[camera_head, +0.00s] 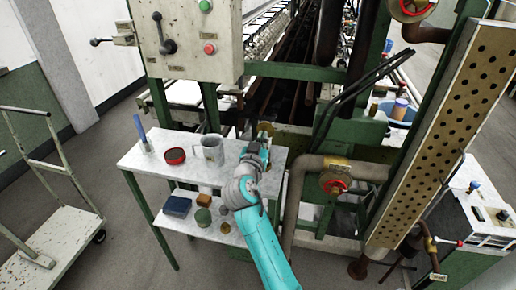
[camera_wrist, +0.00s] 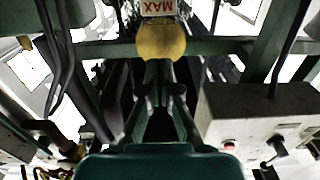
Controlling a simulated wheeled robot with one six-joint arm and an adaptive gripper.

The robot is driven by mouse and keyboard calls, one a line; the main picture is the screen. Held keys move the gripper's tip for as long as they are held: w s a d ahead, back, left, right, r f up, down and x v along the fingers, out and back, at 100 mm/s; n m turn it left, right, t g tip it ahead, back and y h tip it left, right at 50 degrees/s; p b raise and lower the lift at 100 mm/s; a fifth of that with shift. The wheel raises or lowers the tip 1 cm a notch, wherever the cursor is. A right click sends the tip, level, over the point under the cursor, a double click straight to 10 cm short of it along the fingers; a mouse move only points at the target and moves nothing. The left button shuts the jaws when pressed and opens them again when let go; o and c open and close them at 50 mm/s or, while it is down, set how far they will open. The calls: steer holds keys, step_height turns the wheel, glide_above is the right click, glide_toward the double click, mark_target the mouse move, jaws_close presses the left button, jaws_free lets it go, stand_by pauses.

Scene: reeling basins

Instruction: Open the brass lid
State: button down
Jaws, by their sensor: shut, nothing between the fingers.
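My gripper (camera_head: 258,148) is over the right end of the white side table, reaching toward the green machine frame. In the wrist view my gripper (camera_wrist: 160,72) is shut and empty, its fingertips just below a round brass piece in the picture. This brass piece (camera_wrist: 162,40), which looks like the brass lid, sits under a label reading MAX. I cannot tell whether the fingertips touch it. In the head view a small brass patch (camera_head: 265,128) shows just beyond my gripper, partly hidden by it. Whether the lid is open or shut is not clear.
The white table (camera_head: 138,158) holds a grey metal mug (camera_head: 213,150), a red round tin (camera_head: 175,156) and a blue upright item (camera_head: 140,130). Small items stand on its lower shelf. A control box (camera_head: 190,40) hangs above. A pipe with a red valve wheel (camera_head: 334,183) is at right.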

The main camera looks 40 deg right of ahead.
mark_target(266, 126)
steer(key=shift+x, duration=1.6)
steer(key=shift+w+d+r, duration=0.3)
steer(key=shift+w+d, duration=0.1)
steer(key=shift+d, duration=0.2)
steer(key=shift+a, duration=0.1)
